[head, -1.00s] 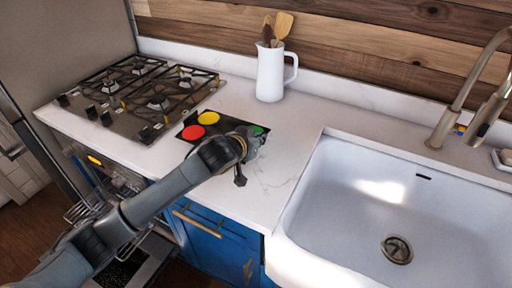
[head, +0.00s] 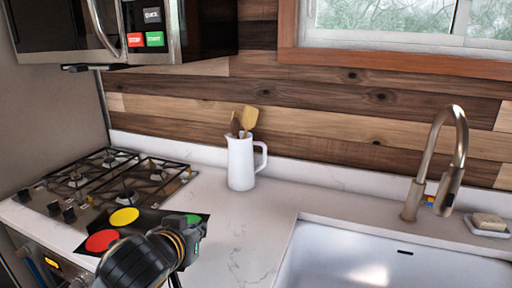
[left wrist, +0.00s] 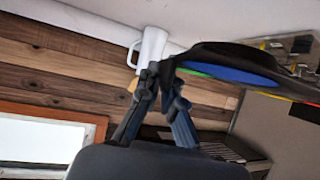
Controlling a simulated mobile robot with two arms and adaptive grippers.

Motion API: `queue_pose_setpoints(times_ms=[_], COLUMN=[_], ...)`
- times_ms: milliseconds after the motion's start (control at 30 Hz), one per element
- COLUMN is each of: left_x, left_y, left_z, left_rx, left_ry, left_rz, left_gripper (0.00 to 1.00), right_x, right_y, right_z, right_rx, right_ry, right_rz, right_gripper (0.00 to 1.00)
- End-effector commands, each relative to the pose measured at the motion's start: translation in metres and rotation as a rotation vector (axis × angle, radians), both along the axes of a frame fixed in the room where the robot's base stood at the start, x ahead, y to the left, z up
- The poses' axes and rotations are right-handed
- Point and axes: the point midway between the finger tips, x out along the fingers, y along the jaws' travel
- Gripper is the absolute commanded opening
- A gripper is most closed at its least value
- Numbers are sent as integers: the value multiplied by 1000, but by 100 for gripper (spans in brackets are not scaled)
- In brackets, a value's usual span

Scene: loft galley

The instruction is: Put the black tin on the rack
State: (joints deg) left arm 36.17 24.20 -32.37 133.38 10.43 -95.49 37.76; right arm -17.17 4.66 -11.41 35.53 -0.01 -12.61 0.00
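The black tin (head: 160,214) is a flat dark tray with red, yellow and green round spots. It appears raised above the counter, overlapping the stove's front right corner in the head view. My left gripper (head: 182,243) is at its right end. In the left wrist view the fingers (left wrist: 163,76) are close together at the edge of the tin (left wrist: 222,52), which is seen nearly edge-on with blue and green showing. The fingers appear shut on this edge, though the contact is partly hidden. My right gripper is not in view. The rack is not clearly visible now.
The gas stove (head: 95,185) is at left, with the oven front (head: 40,262) below it. A white pitcher (head: 241,165) with wooden utensils stands at the back. The sink (head: 390,268) and tap (head: 432,165) are at right. A microwave (head: 100,30) hangs above the stove.

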Motion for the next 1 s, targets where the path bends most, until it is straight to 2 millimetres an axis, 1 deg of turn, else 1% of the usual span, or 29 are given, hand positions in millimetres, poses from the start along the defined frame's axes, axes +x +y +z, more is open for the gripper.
queue_pose_setpoints(times_ms=[33, 100, 200, 267, 600, 767, 1000], left_x=[-4, -10, -17, -19, -19, -19, -19], left_y=[18, 38, 55, 60, 64, 61, 63], left_z=[6, 12, 17, 19, 20, 19, 20], left_rx=[3, 4, 6, 6, 11, 4, 11], left_ry=[-5, -7, -8, -8, -9, -6, -8], left_rz=[35, 75, 111, 122, 129, 126, 128], left_gripper=[0, 0, 0, 0, 0, 0, 0], right_x=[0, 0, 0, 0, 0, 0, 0], right_y=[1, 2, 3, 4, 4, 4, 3], right_z=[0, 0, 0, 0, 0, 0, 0], right_rx=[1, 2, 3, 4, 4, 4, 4], right_ry=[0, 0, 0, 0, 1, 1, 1], right_rz=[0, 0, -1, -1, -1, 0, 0], right_gripper=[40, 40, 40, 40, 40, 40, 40])
